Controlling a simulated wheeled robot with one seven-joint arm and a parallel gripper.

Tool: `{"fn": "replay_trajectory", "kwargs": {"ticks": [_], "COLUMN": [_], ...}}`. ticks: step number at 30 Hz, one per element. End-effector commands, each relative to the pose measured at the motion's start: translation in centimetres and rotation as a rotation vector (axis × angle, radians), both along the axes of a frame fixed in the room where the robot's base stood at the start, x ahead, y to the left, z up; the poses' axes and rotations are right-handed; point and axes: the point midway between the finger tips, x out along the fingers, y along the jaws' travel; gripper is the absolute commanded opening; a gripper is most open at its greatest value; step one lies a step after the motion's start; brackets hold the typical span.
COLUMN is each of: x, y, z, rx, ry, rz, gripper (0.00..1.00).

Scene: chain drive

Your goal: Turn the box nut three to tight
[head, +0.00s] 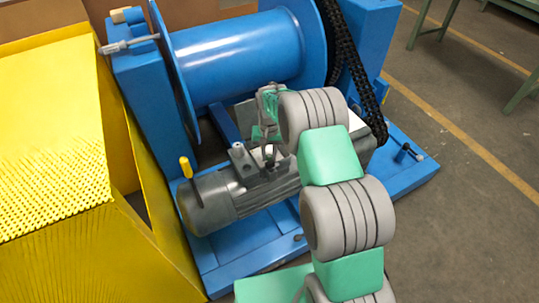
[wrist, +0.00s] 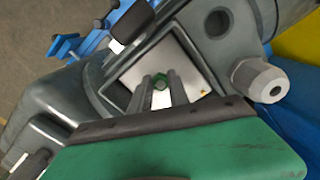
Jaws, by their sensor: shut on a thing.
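A small green nut (wrist: 160,77) sits in the open terminal box (wrist: 124,76) of the grey motor (head: 215,200). In the wrist view, my gripper (wrist: 160,88) is shut on this nut, with one finger on each side of it. I cannot read a number on it, nor tell how tight it is. In the head view, my gripper (head: 268,160) reaches down into the box area on top of the motor. The nut is hidden there. A small orange dot (wrist: 204,92) shows inside the box, right of the fingers.
A blue drum (head: 240,60) stands behind the motor, with a black chain (head: 348,60) to its right. A yellow-handled lever (head: 186,168) rises at the motor's left end. A yellow guard (head: 55,150) fills the left. A grey cable gland (wrist: 259,80) sticks out beside the box.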

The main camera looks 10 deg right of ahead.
Motion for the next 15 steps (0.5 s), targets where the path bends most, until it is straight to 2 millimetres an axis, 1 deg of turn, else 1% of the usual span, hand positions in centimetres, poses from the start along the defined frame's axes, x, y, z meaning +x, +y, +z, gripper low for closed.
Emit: {"fn": "replay_trajectory", "kwargs": {"ticks": [15], "x": [0.31], "y": [0.19], "z": [0.27], "rx": [0.000], "ry": [-0.005], "rz": [-0.490], "gripper": [0.00]}}
